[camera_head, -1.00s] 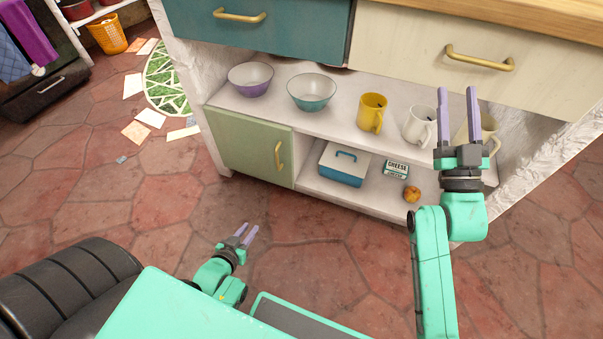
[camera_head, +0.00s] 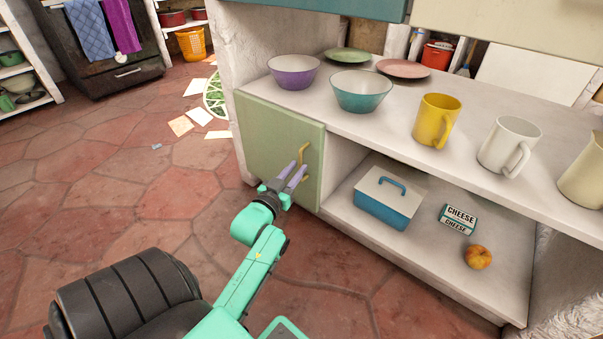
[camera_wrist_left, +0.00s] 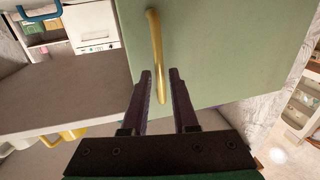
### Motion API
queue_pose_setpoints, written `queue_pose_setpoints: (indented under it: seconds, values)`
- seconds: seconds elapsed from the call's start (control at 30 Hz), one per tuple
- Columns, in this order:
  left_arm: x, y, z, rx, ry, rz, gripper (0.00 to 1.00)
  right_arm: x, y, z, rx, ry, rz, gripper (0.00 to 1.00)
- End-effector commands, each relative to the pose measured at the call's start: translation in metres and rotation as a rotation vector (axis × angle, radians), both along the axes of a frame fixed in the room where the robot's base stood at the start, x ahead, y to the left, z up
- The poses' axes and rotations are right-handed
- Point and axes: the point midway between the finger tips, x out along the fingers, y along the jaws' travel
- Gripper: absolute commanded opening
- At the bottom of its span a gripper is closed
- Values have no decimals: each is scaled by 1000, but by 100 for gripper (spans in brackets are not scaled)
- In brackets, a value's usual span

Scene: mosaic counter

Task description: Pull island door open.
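The island door (camera_head: 262,138) is a pale green panel on the lower left of the island, and it looks shut. Its upright brass handle (camera_head: 306,152) is near the door's right edge. The green door (camera_wrist_left: 215,60) fills the background there. I cannot tell whether a finger touches the handle. My right gripper is out of view.
Bowls and mugs stand on the shelf above. The tiled floor (camera_head: 190,205) before the door is clear.

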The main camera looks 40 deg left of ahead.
Motion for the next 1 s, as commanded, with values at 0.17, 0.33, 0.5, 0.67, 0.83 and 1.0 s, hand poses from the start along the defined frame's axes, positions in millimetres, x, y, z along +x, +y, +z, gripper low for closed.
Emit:
queue_pose_setpoints:
  seconds: [0.17,0.33,0.5,0.67,0.83,1.0]
  values:
    - [25,5,-2,1,-1,0,27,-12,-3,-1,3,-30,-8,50]
    - [28,6,0,1,1,0,27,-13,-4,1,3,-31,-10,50]
    - [28,6,0,1,1,-1,4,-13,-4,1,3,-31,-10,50]
    - [28,6,0,0,1,-1,0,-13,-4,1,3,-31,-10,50]
    - [28,6,0,0,1,-1,0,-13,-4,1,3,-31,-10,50]
    - [28,6,0,0,1,-1,0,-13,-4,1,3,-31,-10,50]
